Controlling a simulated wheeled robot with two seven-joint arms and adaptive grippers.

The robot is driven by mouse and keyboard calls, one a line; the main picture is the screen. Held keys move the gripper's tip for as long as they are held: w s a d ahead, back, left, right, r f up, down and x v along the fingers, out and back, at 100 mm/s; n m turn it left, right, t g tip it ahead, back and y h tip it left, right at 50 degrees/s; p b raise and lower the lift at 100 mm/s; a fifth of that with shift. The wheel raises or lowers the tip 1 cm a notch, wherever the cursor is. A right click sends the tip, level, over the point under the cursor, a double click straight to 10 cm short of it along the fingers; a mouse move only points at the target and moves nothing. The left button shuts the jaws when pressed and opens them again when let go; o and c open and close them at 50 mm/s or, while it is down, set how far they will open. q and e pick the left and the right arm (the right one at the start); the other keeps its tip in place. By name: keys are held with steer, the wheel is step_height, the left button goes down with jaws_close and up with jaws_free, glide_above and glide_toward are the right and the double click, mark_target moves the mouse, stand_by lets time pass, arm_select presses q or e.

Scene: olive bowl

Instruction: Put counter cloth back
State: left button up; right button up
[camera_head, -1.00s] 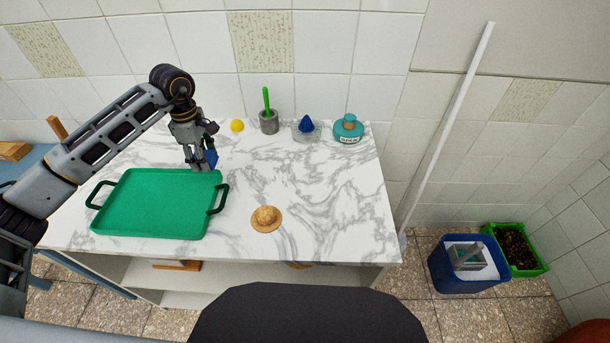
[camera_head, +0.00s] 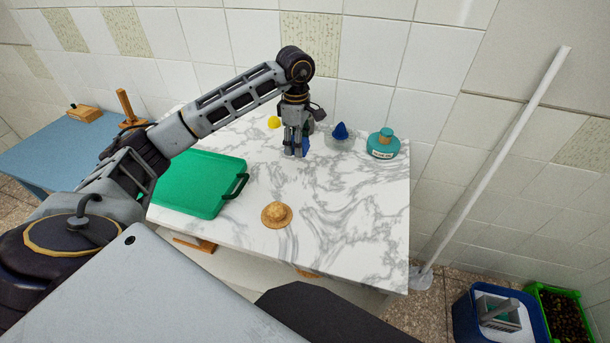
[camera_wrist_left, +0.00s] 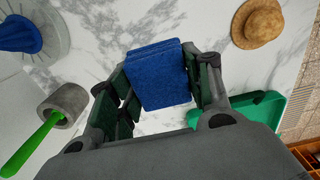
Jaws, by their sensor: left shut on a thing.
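The blue folded cloth (camera_wrist_left: 158,75) shows in the left wrist view between the two fingers of my left gripper (camera_head: 296,153). The gripper is shut on it and points down. In the head view only a narrow blue strip of the cloth (camera_head: 304,146) shows beside the fingers. The gripper is over the back part of the white marble counter (camera_head: 345,205), left of the blue-topped juicer (camera_head: 341,132). I cannot tell whether the cloth touches the counter. My right gripper is out of view.
A teal bottle (camera_head: 383,146) stands back right; a yellow ball (camera_head: 274,122) is behind the arm. A grey mortar with green pestle (camera_wrist_left: 62,104) is near the gripper. The counter's right-middle is clear.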

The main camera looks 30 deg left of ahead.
arm_select(q)
steer(key=shift+f, duration=0.7)
glide_above(298, 174)
step_height(298, 174, down, 5)
steer(key=shift+r, duration=0.15)
steer(key=shift+w, duration=0.1)
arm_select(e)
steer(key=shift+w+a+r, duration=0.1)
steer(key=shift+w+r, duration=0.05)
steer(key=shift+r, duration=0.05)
arm_select(q)
steer(key=shift+f+p, duration=0.3)
steer(key=shift+f, duration=1.65)
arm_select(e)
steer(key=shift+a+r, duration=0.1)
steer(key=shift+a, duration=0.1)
arm_select(q)
steer(key=shift+f, duration=0.1)
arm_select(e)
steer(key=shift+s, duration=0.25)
